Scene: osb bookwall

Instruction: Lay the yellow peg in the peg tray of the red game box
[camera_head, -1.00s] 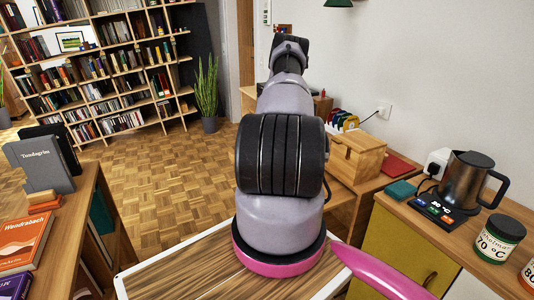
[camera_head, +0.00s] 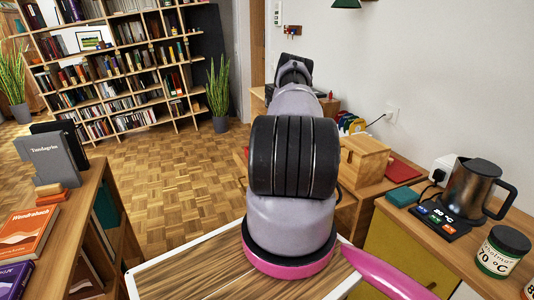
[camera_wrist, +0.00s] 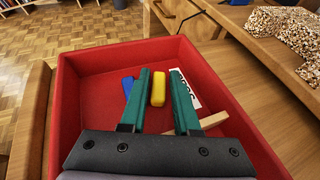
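In the wrist view the open red game box (camera_wrist: 112,62) surrounds my gripper from below. The yellow peg (camera_wrist: 158,88) shows between the two green fingers, near their tips. My gripper (camera_wrist: 160,80) looks open, with a thin strip of red beside the peg on the right; whether the peg lies on the box floor is hard to tell. A blue piece (camera_wrist: 127,87) lies left of the left finger, partly hidden by it. A white card with dark print (camera_wrist: 186,90) lies to the right. In the head view my arm hides the gripper and the box.
A pale wooden strip (camera_wrist: 213,120) lies by the right finger. Wooden furniture edges (camera_wrist: 33,120) flank the box. A wooden box (camera_head: 364,160), kettle (camera_head: 472,187) and jar (camera_head: 502,251) stand right of my arm; a shelf with books (camera_head: 70,205) stands left.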

